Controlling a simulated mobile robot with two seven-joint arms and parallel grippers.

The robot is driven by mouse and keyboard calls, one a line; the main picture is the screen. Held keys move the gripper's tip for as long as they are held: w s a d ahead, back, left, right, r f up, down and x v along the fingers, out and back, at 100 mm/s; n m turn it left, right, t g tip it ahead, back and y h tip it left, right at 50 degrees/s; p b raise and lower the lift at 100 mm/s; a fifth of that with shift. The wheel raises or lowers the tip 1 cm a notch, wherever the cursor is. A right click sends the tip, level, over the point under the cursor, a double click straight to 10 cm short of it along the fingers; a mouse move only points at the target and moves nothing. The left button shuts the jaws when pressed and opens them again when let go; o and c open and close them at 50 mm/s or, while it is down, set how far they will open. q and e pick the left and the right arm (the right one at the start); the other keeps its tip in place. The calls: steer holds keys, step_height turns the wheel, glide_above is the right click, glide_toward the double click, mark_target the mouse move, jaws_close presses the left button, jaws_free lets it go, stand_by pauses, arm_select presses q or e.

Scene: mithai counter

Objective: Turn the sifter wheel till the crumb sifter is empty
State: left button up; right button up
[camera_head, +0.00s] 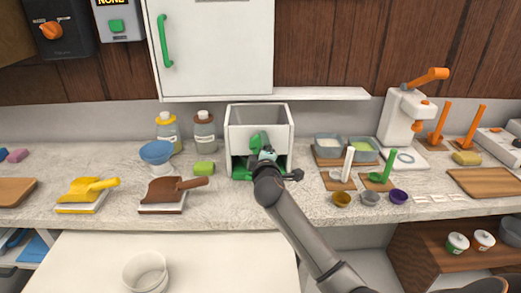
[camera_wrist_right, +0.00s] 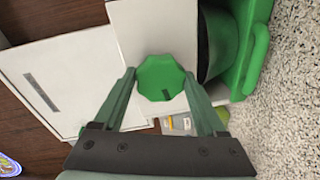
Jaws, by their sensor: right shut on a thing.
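The crumb sifter (camera_head: 240,115) is a white open-topped box standing against the back wall of the counter. Its inside looks grey, and I cannot make out any crumbs in it. The green sifter wheel (camera_head: 256,139) is on its front, and a green drawer or tray (camera_head: 240,171) sits in the opening below. My right gripper (camera_head: 266,155) is at the sifter's front and hides part of it. In the right wrist view the lobed wheel (camera_wrist_right: 160,78) lies between the two fingers, with the gripper (camera_wrist_right: 159,88) shut on it. My left gripper is not in view.
Grey containers (camera_head: 328,148), scoops and small bowls (camera_head: 341,199) stand close on the right. A shelf (camera_head: 330,93) and white cabinet (camera_head: 212,45) hang above.

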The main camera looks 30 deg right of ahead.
steer(key=shift+f+m, duration=0.15)
steer(key=shift+m, duration=0.85)
steer(key=shift+b, duration=0.3)
steer(key=o, duration=1.3)
steer(key=shift+s, duration=0.1)
steer(key=v, duration=1.2)
steer(key=shift+s+b, duration=0.15)
steer(key=shift+b, duration=0.15)
steer(key=shift+f, duration=0.1)
